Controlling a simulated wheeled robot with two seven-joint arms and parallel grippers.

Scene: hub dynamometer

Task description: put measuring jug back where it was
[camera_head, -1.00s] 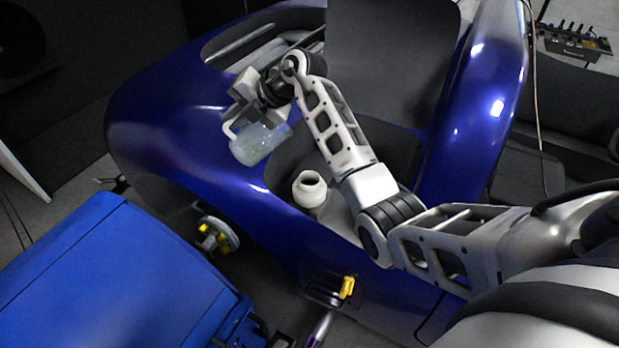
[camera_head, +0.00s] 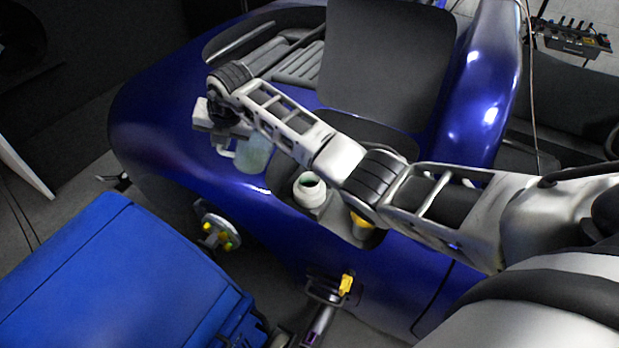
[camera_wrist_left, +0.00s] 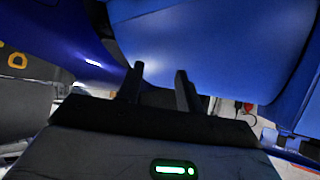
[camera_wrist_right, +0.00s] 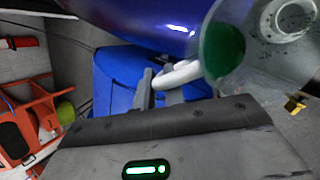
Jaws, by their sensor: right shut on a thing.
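The measuring jug (camera_head: 253,154) is a clear, greenish vessel with a pale handle. It hangs nearly upright over the blue car body's near edge, partly behind my right arm. My right gripper (camera_head: 222,138) is shut on its handle (camera_wrist_right: 182,74), on the jug's left side in the head view. The right wrist view shows the jug's clear wall (camera_wrist_right: 210,38) and green inside it. My left gripper (camera_wrist_left: 158,88) shows in the left wrist view with its fingers apart and nothing between them, in front of a blue surface. It cannot be made out in the head view.
A white open-mouthed jar (camera_head: 309,191) stands right of the jug on the car's ledge, and a yellow item (camera_head: 361,226) sits beside it under my right arm. A blue cabinet (camera_head: 110,275) fills the lower left. A wheel hub (camera_head: 217,232) lies between cabinet and car.

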